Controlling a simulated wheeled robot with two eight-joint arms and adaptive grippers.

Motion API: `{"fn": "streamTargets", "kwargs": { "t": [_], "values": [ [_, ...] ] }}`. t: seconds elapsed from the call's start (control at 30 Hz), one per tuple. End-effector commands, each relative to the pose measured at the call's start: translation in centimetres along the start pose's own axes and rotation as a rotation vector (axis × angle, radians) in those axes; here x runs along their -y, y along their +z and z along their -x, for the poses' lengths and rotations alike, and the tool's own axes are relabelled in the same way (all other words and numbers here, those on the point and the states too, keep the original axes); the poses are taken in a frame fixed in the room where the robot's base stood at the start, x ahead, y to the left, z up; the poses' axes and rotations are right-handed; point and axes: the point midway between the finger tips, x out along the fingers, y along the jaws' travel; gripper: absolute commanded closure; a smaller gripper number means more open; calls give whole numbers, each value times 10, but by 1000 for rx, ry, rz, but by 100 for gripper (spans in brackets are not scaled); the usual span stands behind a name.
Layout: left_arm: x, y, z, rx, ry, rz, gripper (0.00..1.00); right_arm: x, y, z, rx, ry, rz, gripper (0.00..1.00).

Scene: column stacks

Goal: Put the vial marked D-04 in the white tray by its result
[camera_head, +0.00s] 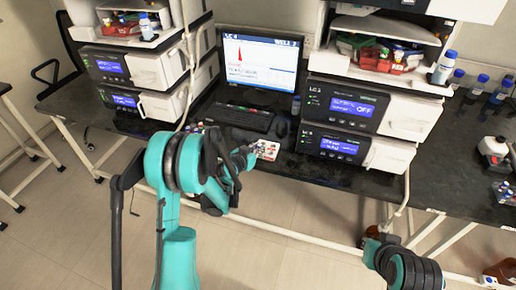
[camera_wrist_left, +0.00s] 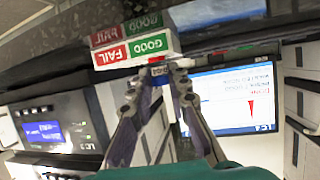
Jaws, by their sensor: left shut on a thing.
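My left gripper (camera_head: 249,152) is at the black bench's front edge, below the monitor. In the left wrist view its fingertips (camera_wrist_left: 167,70) are shut on a small vial (camera_wrist_left: 157,71) with a dark label ending in 04; the rest of the label is hard to read. The white tray (camera_head: 268,149) lies beside the fingertips in the head view. In the wrist view the tray (camera_wrist_left: 135,63) shows a red FAIL half and a green GOOD half, and the vial is close to its edge. I cannot tell whether they touch. My right gripper is out of view.
The keyboard (camera_head: 240,117) and monitor (camera_head: 260,61) are behind the tray. Instrument stacks stand left (camera_head: 143,90) and right (camera_head: 345,118), with bottles and red racks on top. Blue-capped bottles (camera_head: 472,92) stand at far right. The bench edge right of the tray is clear.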

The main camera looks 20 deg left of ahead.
Motion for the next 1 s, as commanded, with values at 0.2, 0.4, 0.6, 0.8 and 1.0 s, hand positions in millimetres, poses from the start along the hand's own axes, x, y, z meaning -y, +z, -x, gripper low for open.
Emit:
{"fn": "streamTargets", "kwargs": {
  "t": [0.2, 0.4, 0.6, 0.8, 1.0],
  "values": [
    [0, 0, 0, 0, 0, 0, 97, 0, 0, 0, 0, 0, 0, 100],
    [0, 0, 0, 0, 0, 0, 78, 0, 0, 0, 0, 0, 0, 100],
    [0, 0, 0, 0, 0, 0, 59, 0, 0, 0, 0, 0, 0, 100],
    [0, 0, 2, 0, 0, 0, 59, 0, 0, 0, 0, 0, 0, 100],
    [1, 0, 28, 0, -2, 1, 59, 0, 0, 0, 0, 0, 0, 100]
  ]
}}
